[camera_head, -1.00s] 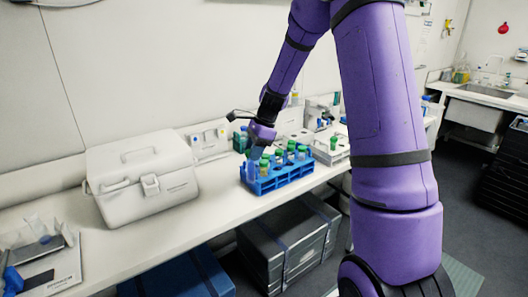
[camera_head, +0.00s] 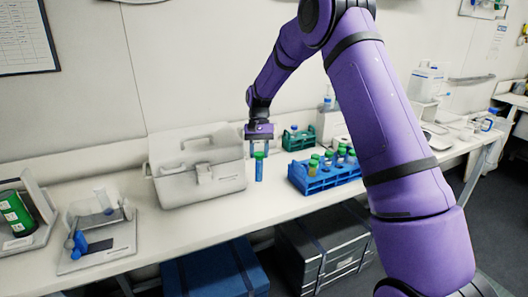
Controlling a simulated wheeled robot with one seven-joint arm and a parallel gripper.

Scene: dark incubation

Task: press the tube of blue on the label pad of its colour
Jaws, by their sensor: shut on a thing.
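My gripper (camera_head: 259,146) points down and is shut on a blue tube with a green cap (camera_head: 259,172). The tube hangs upright in front of the right end of the white case, left of the blue rack (camera_head: 318,184). No pad that I can clearly tell as the blue label pad shows. At the left, a grey device (camera_head: 110,252) has blue parts (camera_head: 78,243) and a dark flat area. At the far left, another device holds a green cylinder with white labels (camera_head: 15,213).
The white case (camera_head: 200,180) stands against the wall. Several capped tubes stand in the blue rack, with a green rack (camera_head: 298,140) behind it. The bench front (camera_head: 225,222) between the grey device and the blue rack is clear.

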